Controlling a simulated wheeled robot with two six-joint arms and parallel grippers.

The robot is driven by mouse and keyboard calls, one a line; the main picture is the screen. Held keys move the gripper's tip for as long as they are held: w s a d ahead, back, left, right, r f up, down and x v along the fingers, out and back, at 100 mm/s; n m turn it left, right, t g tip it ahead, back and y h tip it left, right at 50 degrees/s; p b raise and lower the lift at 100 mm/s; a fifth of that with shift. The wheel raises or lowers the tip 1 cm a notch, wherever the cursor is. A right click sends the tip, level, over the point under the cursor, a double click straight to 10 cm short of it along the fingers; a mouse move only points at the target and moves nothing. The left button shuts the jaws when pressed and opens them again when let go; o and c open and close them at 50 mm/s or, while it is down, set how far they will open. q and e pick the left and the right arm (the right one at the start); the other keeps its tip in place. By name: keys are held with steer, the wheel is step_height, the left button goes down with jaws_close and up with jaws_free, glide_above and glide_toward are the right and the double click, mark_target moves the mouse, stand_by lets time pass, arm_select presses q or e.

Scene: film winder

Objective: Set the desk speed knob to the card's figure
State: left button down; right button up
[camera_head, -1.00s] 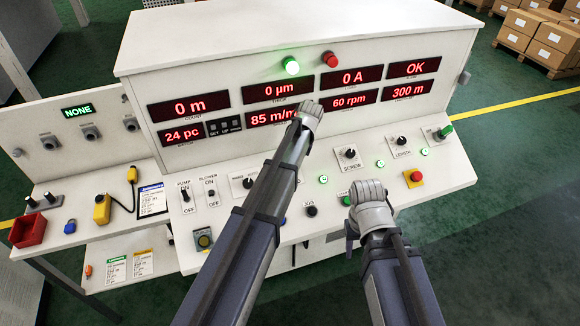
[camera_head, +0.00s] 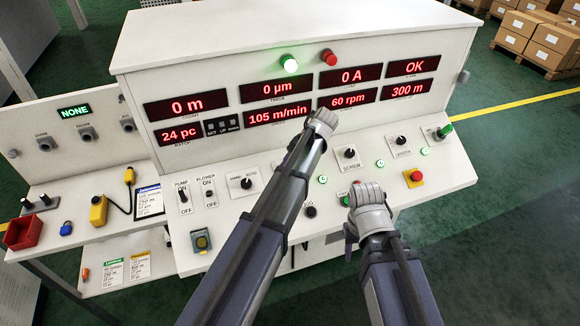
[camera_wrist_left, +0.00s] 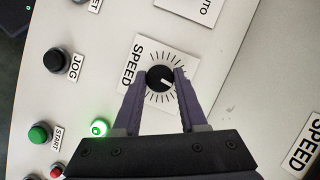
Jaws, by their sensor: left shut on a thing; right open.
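The black speed knob (camera_wrist_left: 160,79) sits on a white dial plate marked SPEED in the left wrist view. Its white pointer mark points right, slightly down, in that view. My left gripper (camera_wrist_left: 158,76) is shut on it, one finger on each side. In the head view my left gripper (camera_head: 322,122) hides the knob. The speed display (camera_head: 278,114) reads 105 m/min. A white card with a blue header (camera_head: 149,201) lies left on the desk; its print is too small to read surely. My right gripper (camera_head: 367,194) is open over the desk front.
Switches marked PUMP and BLOWER (camera_head: 209,192) are left of my left arm. A screw knob (camera_head: 349,154), a length knob (camera_head: 401,141) and a red button on yellow (camera_head: 414,176) are to the right. A green-lit button (camera_wrist_left: 100,127) is near the left gripper.

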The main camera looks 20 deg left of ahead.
stand_by(0.3)
arm_select(q)
steer(key=shift+c, duration=2.2)
jaws_free()
steer(key=p+v, duration=0.7)
steer(key=shift+d+r, duration=0.2)
steer(key=shift+r, duration=0.15)
steer(key=shift+h, duration=0.7)
steer(key=s+d+f+b, duration=0.1)
steer(key=s+f+b, duration=0.1)
steer(key=s+f, duration=0.1)
steer(key=s+d+f+b, duration=0.1)
steer(key=s+f+b, duration=0.2)
steer(key=s+d+f+b, duration=0.2)
steer(key=s, duration=0.2)
steer(key=shift+f+b, duration=0.3)
steer(key=shift+f, duration=0.1)
steer(key=s+d+f+h+b, duration=0.1)
steer(key=s+d+f+b, duration=0.1)
steer(key=s+f+b, duration=0.2)
steer(key=s+d+f+n+h+b, duration=0.1)
steer(key=s+d+f+b, duration=0.2)
steer(key=s, duration=0.7)
step_height(320, 180, down, 2)
steer(key=shift+s+d+f+h+b, duration=0.1)
steer(key=shift+s+d+h+b, duration=0.1)
steer(key=shift+s+h+b, duration=0.3)
